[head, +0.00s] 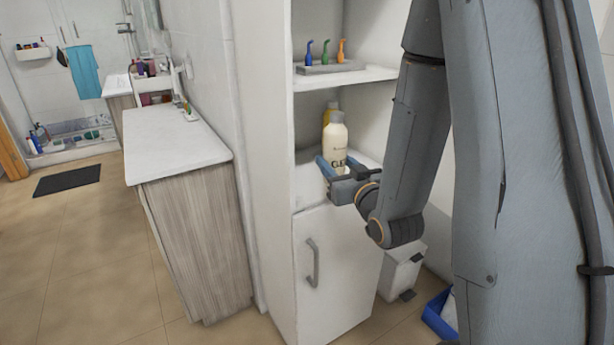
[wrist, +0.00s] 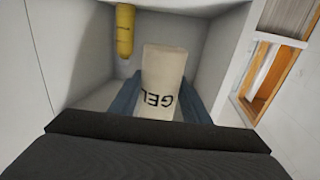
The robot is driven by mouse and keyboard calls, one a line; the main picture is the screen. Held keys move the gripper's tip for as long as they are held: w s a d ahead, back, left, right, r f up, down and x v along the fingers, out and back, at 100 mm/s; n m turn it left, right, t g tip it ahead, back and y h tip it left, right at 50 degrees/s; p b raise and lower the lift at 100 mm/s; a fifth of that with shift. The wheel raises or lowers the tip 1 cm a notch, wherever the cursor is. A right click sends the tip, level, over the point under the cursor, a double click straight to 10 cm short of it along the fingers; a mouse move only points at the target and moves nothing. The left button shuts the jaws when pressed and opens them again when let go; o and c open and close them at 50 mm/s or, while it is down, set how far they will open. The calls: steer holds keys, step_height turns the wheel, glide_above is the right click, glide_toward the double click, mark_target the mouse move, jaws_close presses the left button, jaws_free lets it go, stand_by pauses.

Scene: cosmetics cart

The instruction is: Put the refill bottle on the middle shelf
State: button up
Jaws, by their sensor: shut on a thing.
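The refill bottle is cream-coloured with dark lettering; in the head view it (head: 335,140) stands upright in the middle opening of the white cabinet, at the middle shelf (head: 306,183). The wrist view shows it (wrist: 162,72) close up, with "GEL" on it. My gripper (head: 333,165) reaches in from the front right and is shut on the bottle's lower part, one blue-grey finger on each side. The fingers also show in the wrist view (wrist: 160,103). The bottle's base is mostly hidden by the gripper, so I cannot tell if it touches the shelf.
A yellow bottle (head: 332,108) stands behind the refill bottle; it also shows in the wrist view (wrist: 125,30). The upper shelf (head: 350,77) holds a grey tray with small spray bottles. The cabinet's side wall (head: 262,150) is close on the left. A white bin (head: 400,270) stands below right.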

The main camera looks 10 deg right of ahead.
steer(key=shift+w+a+f+b, duration=0.1)
steer(key=shift+w+a+b, duration=0.1)
steer(key=shift+w+b, duration=0.55)
steer(key=w+a+p, duration=0.1)
steer(key=w+a, duration=0.2)
steer(key=w, duration=0.7)
steer(key=shift+w+a+f+p, duration=0.1)
steer(key=shift+f+p, duration=0.2)
steer(key=shift+f, duration=1.25)
steer(key=shift+a+f+p, duration=0.1)
steer(key=shift+f+p, duration=0.2)
steer(key=shift+f, duration=1.25)
steer(key=shift+w+f, duration=0.2)
steer(key=shift+f, duration=0.05)
steer(key=shift+f, duration=0.15)
steer(key=o, duration=1.3)
